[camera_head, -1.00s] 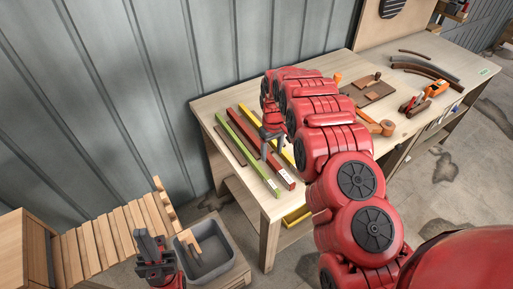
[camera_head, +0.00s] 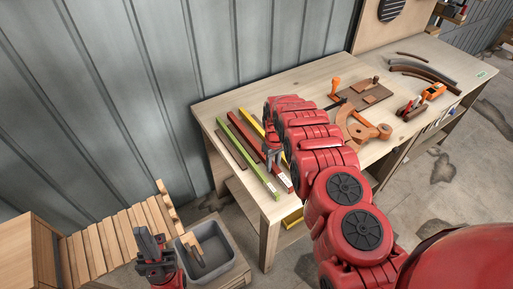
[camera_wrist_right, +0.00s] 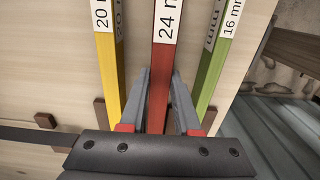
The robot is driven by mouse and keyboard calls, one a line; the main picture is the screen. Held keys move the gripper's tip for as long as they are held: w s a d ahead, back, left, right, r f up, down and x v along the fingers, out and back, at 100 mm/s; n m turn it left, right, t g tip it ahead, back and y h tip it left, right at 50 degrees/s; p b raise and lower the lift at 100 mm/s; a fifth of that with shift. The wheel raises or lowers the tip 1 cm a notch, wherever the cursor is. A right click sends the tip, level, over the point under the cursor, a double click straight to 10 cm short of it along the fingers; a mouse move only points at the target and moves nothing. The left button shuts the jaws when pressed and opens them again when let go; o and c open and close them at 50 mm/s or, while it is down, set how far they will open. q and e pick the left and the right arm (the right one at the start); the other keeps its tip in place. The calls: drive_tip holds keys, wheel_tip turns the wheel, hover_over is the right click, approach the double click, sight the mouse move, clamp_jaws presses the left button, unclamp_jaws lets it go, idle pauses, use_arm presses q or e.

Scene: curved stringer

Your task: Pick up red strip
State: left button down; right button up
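The red strip (camera_head: 244,133) lies on the workbench between a green strip (camera_head: 252,158) and a yellow strip (camera_head: 251,118). In the right wrist view the red strip (camera_wrist_right: 167,65), with a "24" label, runs between the fingers of my right gripper (camera_wrist_right: 160,82). The fingers stand on either side of it, with gaps visible near their bases, so the gripper looks open around it. In the head view my right gripper (camera_head: 275,157) is over the near part of the strips and hides some of the red one. My left gripper (camera_head: 154,243) is low at the left, away from the strips.
An orange clamp (camera_head: 362,127), a brown board (camera_head: 368,94) and curved strips (camera_head: 425,72) lie further right on the workbench (camera_head: 300,82). A grey bin (camera_head: 215,258) stands below, beside my left gripper.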

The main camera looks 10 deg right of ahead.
clamp_jaws()
drive_tip(key=shift+r, duration=0.15)
